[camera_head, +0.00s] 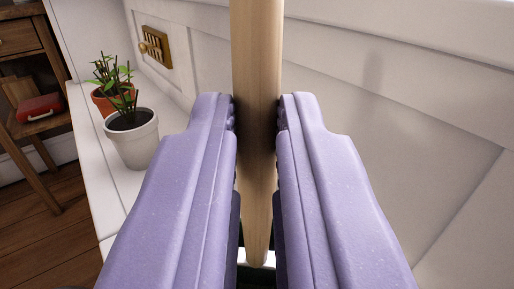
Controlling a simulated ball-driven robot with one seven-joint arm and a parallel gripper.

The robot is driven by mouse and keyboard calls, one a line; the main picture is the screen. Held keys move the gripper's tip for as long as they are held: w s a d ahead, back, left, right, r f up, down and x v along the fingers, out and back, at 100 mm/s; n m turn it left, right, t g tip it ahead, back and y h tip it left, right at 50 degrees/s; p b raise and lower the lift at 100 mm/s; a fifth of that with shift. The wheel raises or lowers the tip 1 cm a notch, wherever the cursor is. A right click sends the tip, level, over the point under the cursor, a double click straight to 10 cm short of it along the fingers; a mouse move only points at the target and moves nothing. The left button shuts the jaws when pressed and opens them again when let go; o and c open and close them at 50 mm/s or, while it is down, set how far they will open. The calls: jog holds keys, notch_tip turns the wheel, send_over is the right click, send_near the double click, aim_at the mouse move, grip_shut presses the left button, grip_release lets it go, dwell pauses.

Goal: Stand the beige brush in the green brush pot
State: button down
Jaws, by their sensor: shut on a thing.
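My gripper (257,115), with two lilac fingers, is shut on the beige brush (257,50). The brush has a pale wooden handle that runs upright between the fingers. It leaves the top edge of the picture, and its tapered lower end shows between the fingers near the bottom. I cannot tell what lies under that end; a small light strip shows there. The green brush pot cannot be made out in this view; my fingers cover much of the lower middle.
A white pot with a plant (132,138) and a terracotta pot with a plant (110,98) stand on a white ledge (100,185) at left. A white panelled wall (420,110) with a brass plate (155,47) is behind. A red case (40,108) rests on a wooden chair at far left.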

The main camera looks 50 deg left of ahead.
jog(key=shift+f, duration=0.1)
jog(key=c, duration=1.1)
grip_release()
jog(key=shift+o, duration=0.2)
jog(key=p+v, duration=0.2)
jog(key=v, duration=0.6)
jog(key=shift+a, duration=0.15)
